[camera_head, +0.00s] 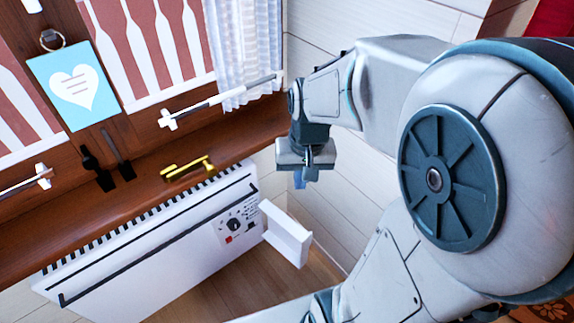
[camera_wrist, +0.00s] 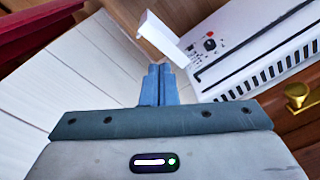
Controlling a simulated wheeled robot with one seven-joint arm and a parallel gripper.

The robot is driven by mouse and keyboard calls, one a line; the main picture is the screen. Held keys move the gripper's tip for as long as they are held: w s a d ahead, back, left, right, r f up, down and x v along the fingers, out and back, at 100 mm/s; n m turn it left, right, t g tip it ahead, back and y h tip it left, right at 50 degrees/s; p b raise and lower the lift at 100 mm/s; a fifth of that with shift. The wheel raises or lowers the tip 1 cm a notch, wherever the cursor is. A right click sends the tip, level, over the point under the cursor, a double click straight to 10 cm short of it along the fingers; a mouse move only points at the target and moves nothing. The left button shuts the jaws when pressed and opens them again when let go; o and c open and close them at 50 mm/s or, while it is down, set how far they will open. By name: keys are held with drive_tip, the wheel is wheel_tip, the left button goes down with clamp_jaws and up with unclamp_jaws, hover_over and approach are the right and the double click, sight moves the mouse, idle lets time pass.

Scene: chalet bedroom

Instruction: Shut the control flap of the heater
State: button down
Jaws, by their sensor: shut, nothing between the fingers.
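The white heater (camera_head: 150,255) stands below the wooden sill, with a dark slot line along its front. Its control panel (camera_head: 237,226) has a black knob and a red switch. The white control flap (camera_head: 288,236) stands open, swung out from the right end of the heater. In the wrist view the flap (camera_wrist: 163,38) shows just beyond my fingertips, with the heater (camera_wrist: 260,45) to its right. My gripper (camera_wrist: 158,70) is shut and empty, its blue fingers together. In the head view my gripper (camera_head: 299,180) is above the flap, seemingly apart from it.
A wooden sill (camera_head: 130,205) with a brass handle (camera_head: 188,168) runs above the heater. A blue heart card (camera_head: 75,88) hangs at upper left, and a white curtain (camera_head: 243,50) at top. White plank wall (camera_wrist: 70,85) lies close left of my fingers.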

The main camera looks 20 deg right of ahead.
drive_tip(key=w+d+f+m+g+y+b, duration=0.1)
drive_tip(key=w+d+f+m+b, duration=0.2)
drive_tip(key=f, duration=0.7)
drive_tip(key=w+d+f+m+g+b, duration=0.1)
drive_tip(key=w+d+f+m+b, duration=0.3)
drive_tip(key=f, duration=0.6)
drive_tip(key=w+d+f+g+y+b, duration=0.15)
drive_tip(key=d+f+b, duration=0.3)
drive_tip(key=f, duration=0.65)
drive_tip(key=w+b+x, duration=0.2)
drive_tip(key=b+x, duration=0.2)
drive_tip(key=x, duration=0.5)
drive_tip(key=shift+s+d+f+t+h, duration=0.2)
drive_tip(key=shift+s+f+t+h, duration=0.15)
drive_tip(key=shift+t+h, duration=0.1)
